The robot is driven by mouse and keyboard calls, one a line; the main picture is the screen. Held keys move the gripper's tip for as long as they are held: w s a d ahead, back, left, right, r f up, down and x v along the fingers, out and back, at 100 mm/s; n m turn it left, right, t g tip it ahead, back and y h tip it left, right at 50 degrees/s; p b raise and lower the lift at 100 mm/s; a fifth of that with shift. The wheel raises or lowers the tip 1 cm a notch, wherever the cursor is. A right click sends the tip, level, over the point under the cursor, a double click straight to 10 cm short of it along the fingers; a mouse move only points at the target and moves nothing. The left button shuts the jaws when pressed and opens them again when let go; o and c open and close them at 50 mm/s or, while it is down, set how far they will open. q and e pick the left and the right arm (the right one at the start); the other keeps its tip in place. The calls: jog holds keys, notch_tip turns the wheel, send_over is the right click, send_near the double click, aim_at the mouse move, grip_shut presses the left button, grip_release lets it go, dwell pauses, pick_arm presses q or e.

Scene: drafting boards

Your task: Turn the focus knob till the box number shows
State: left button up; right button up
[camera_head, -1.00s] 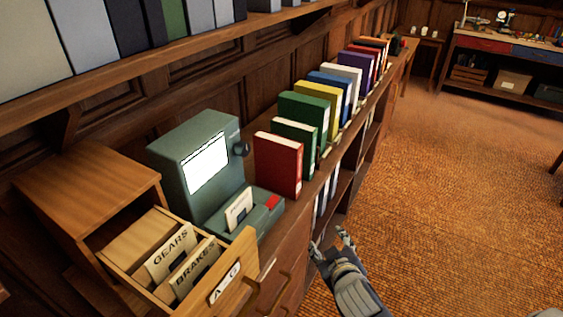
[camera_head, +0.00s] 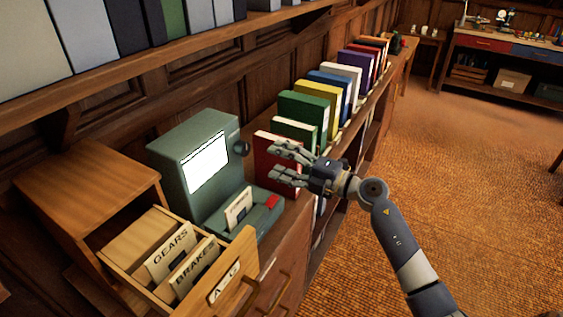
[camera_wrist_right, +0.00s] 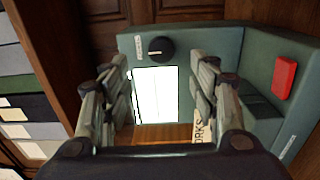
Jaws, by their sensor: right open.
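The green microfilm reader (camera_head: 180,155) stands on the cabinet with a lit, blank white screen (camera_head: 207,163). Its dark round focus knob (camera_head: 241,148) sticks out beside the screen. In the right wrist view the knob (camera_wrist_right: 161,49) has a pale pointer mark and sits above the screen (camera_wrist_right: 156,95), beside a small label (camera_wrist_right: 139,47). My right gripper (camera_head: 273,162) is open and empty, to the right of the knob and apart from it, in front of the red binder. In the right wrist view its fingers (camera_wrist_right: 162,64) spread to either side of the screen. My left gripper is not in view.
A red button (camera_head: 273,202) and a paper card (camera_head: 238,209) are on the reader's base. An open drawer (camera_head: 245,275) with GEARS and BRAKES cards is at the left. A red binder (camera_head: 266,158) and several other binders line the cabinet top to the right.

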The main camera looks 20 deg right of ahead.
aim_at(247, 150)
jog(key=b+x, duration=0.2)
jog(key=x, duration=0.5)
jog(key=shift+a+f, duration=0.1)
jog(key=shift+f, duration=0.05)
jog(key=shift+x, duration=1.95)
jog(key=m+p, duration=0.2)
jog(key=p, duration=0.1)
jog(key=m+p, duration=0.1)
jog(key=p, duration=0.3)
jog(key=shift+r+m, duration=0.4)
jog(key=shift+f+m, duration=0.1)
jog(key=shift+m, duration=0.2)
jog(key=shift+f, duration=0.25)
